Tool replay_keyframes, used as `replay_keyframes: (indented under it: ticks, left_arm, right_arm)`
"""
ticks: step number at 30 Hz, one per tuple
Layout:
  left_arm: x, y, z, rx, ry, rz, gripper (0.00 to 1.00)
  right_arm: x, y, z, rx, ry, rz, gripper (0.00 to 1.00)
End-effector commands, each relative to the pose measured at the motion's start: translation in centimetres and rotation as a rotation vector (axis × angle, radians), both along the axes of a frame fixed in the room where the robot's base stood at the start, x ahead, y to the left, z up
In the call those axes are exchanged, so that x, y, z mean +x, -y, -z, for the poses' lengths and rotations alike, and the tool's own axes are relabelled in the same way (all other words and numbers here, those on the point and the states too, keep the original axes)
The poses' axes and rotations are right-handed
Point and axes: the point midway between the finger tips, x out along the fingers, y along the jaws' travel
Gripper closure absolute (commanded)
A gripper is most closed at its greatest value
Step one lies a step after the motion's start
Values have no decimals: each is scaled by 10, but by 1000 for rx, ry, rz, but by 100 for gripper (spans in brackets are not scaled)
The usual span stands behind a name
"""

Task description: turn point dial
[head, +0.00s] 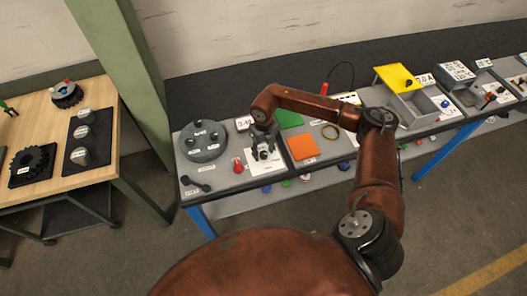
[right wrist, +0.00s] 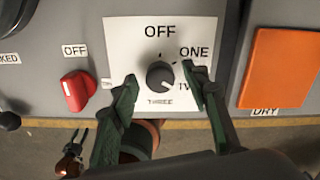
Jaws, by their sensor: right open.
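The point dial is a round dark grey knob (right wrist: 161,75) on a white plate (right wrist: 120,40) marked OFF at the top, ONE and TWO at the right and THREE below. A pale mark shows near its upper edge, but its exact heading is hard to tell. My right gripper (right wrist: 160,79) is open, with one green fingertip on each side of the knob. I cannot tell whether they touch it. In the head view the right gripper (head: 264,151) hangs over the plate (head: 266,167) and hides most of the knob.
A red knob (right wrist: 77,91) beside an OFF label is close left of the plate. An orange panel (right wrist: 276,68) labelled DRY is close on the right. In the head view a round grey unit (head: 203,142) stands at the left, and a yellow-lidded box (head: 396,77) stands farther right.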

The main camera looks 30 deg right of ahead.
Motion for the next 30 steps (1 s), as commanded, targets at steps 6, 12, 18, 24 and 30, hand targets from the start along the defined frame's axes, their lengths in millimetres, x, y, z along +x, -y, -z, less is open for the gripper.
replay_keyframes:
  ticks: [6,12,18,24,30]
  left_arm:
    - [-1,0,0,0,-1,0,57]
    - [0,0,0,-1,-1,0,57]
    - [0,1,0,-1,0,0,57]
    - [0,1,0,-1,0,0,57]
    - [0,1,0,-1,0,0,57]
  right_arm:
    - [1,0,-21,1,3,-1,57]
    - [1,0,-62,-1,4,0,57]
    - [1,0,-99,0,2,0,57]
    - [0,0,-117,-1,1,0,57]
    - [0,0,-120,0,0,0,57]
